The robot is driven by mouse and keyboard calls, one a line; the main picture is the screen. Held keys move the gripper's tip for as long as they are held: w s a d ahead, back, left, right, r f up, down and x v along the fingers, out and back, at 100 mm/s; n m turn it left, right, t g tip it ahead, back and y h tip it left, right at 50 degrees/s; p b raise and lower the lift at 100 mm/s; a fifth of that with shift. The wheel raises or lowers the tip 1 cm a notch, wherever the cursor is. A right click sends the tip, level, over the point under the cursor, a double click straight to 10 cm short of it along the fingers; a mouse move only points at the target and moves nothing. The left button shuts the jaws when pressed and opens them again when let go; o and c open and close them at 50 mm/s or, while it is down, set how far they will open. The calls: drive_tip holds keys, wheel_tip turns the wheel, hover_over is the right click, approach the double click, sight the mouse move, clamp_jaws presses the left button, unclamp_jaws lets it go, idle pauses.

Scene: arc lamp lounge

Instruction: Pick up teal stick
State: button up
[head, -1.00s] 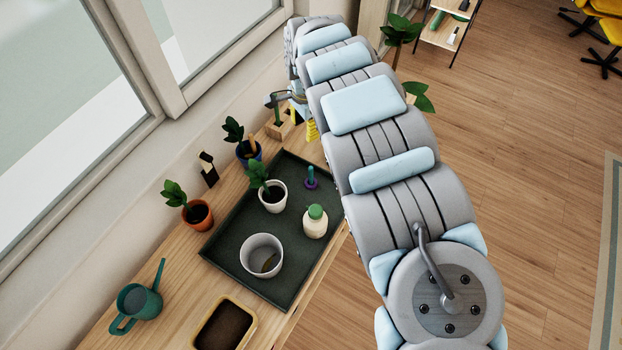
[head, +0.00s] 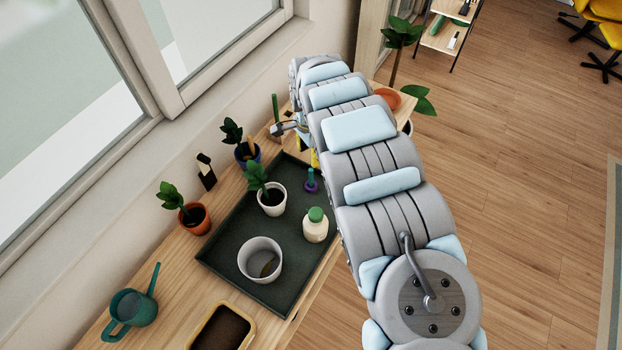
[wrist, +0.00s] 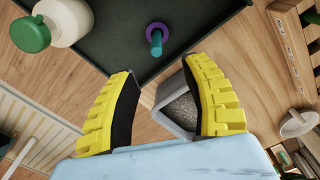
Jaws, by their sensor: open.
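The teal stick (head: 311,174) stands upright in a purple ring-shaped base on the dark tray (head: 214,250), near the tray's far right edge. In the wrist view the teal stick (wrist: 156,38) shows at top centre, beyond the fingertips and not touching them. My gripper (wrist: 162,68) is open, with its yellow fingers spread and no object gripped. In the head view only a bit of yellow finger shows beside my arm, close to the stick; the rest is hidden.
A white bottle with a green cap (head: 315,226), a potted plant (head: 271,204) and a white pot (head: 246,263) stand on the tray. A grey square container (wrist: 172,112) shows beyond the right finger. A green stick (head: 275,107) stands by the window.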

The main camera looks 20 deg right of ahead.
sight(311, 170)
drive_tip(key=shift+f, duration=1.75)
drive_tip(key=f, duration=0.2)
drive_tip(key=shift+s+f, duration=0.3)
drive_tip(key=shift+f, duration=0.95)
clamp_jaws()
